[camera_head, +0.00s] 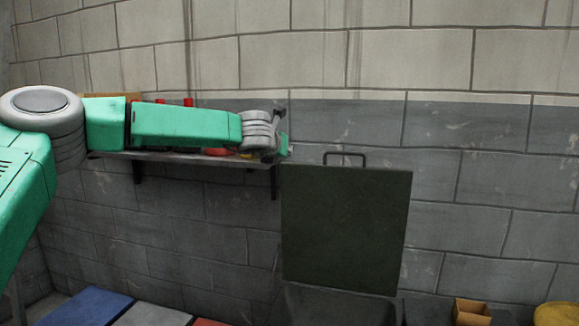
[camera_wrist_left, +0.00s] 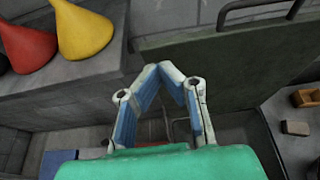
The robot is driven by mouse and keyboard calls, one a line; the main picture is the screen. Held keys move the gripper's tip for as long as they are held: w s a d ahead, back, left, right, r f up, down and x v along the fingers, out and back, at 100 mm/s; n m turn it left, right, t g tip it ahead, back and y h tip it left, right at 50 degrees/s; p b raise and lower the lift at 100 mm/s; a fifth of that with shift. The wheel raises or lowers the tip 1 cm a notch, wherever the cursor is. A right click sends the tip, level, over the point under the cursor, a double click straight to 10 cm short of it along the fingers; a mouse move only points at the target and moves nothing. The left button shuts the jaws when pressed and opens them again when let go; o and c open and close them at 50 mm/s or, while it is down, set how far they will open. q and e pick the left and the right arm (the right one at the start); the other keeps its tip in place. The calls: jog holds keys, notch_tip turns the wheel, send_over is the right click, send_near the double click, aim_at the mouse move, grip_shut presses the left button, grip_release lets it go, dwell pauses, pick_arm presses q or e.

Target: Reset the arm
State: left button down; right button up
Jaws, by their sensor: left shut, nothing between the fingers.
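My left arm, green with pale grey joints, comes in from the left in the head view and stretches across in front of the wall shelf (camera_head: 183,158). Its wrist (camera_head: 262,135) is at the shelf's right end, above and left of a raised dark green lid (camera_head: 346,230). My left gripper (camera_wrist_left: 166,70) shows in the wrist view with its fingertips together and nothing between them. In the head view the fingers are mostly hidden behind the wrist. My right gripper is in neither view.
A yellow cone-like object (camera_wrist_left: 84,32) and a red one (camera_wrist_left: 27,46) sit on the shelf close to the gripper. The lid with its handle (camera_head: 344,157) stands upright near the wall. A small wooden box (camera_head: 470,312) and a yellow object (camera_head: 556,314) are lower right.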

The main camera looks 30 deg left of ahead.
pick_arm(q)
jog(key=s+d+f+m+g+h, duration=0.15)
jog(key=s+d+f+m, duration=0.25)
jog(key=d+f+m, duration=0.85)
jog(key=s+d+f+m+g+h, duration=0.1)
jog(key=s+d+f+m, duration=0.2)
jog(key=f, duration=0.5)
jog(key=s+f+m+g, duration=0.1)
jog(key=s+f+m, duration=0.1)
jog(key=s+f, duration=0.4)
jog(key=s+d+f+m+g+h, duration=0.1)
jog(key=s+d+f+m, duration=0.2)
jog(key=f, duration=0.6)
jog(key=s+f+m+g, duration=0.3)
jog(key=s+f+m, duration=0.65)
jog(key=s, duration=0.65)
jog(key=s+a+f+m+g, duration=0.1)
jog(key=s+f+m+g, duration=0.25)
jog(key=s, duration=0.75)
jog(key=s+a+f+m+g, duration=0.15)
jog(key=s+m, duration=0.35)
jog(key=s, duration=0.7)
notch_tip(320, 180, down, 10)
jog(key=w+d+m+b, duration=0.1)
jog(key=b, duration=0.9)
jog(key=shift+w+b, duration=0.35)
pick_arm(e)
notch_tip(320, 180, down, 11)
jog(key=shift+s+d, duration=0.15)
